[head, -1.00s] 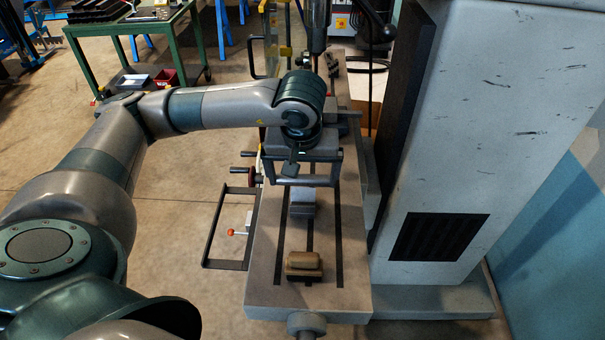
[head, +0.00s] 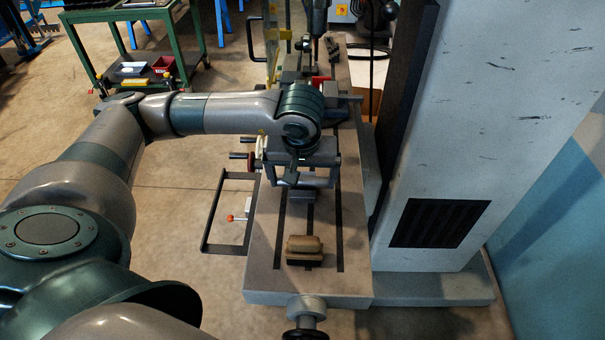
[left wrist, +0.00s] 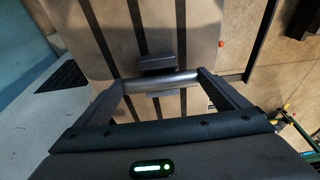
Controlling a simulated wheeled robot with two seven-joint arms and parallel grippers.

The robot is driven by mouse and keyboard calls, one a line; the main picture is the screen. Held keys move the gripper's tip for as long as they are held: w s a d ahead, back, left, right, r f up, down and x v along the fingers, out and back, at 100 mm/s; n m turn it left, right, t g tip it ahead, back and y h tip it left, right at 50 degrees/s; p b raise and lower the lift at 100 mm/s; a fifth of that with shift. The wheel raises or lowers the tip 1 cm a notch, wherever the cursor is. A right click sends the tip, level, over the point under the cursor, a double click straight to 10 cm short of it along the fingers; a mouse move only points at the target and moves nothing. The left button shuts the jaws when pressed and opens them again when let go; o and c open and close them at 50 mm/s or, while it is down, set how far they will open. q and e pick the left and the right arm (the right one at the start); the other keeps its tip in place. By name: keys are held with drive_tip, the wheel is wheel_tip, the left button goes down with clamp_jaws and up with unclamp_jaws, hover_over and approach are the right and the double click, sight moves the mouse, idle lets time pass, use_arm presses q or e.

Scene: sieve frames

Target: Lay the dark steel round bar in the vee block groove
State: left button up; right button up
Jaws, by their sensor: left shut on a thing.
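My left gripper (head: 304,181) is above the middle of the machine table. In the left wrist view it (left wrist: 160,85) is shut on the steel round bar (left wrist: 178,80), which lies crosswise between the fingertips. The vee block (head: 302,196) is a small grey block on the table, just on the near side of the gripper in the head view. Its far part is hidden by the gripper. In the left wrist view a dark block face (left wrist: 158,63) shows past the bar. I cannot tell whether the bar touches the block. My right gripper is not in view.
A small wooden-topped piece (head: 303,244) sits nearer me on the slotted table (head: 262,262). The machine column (head: 470,130) stands close on the right. The spindle (head: 317,25) hangs behind the gripper. A handwheel (head: 305,335) is at the table's front end.

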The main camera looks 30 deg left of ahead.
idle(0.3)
use_arm(q)
drive_tip(key=o, duration=1.2)
drive_tip(key=shift+s+d+r, duration=0.1)
drive_tip(key=shift+d+r, duration=0.05)
drive_tip(key=shift+r, duration=0.35)
drive_tip(key=shift+b+v, duration=1.45)
drive_tip(key=shift+v, duration=6.7)
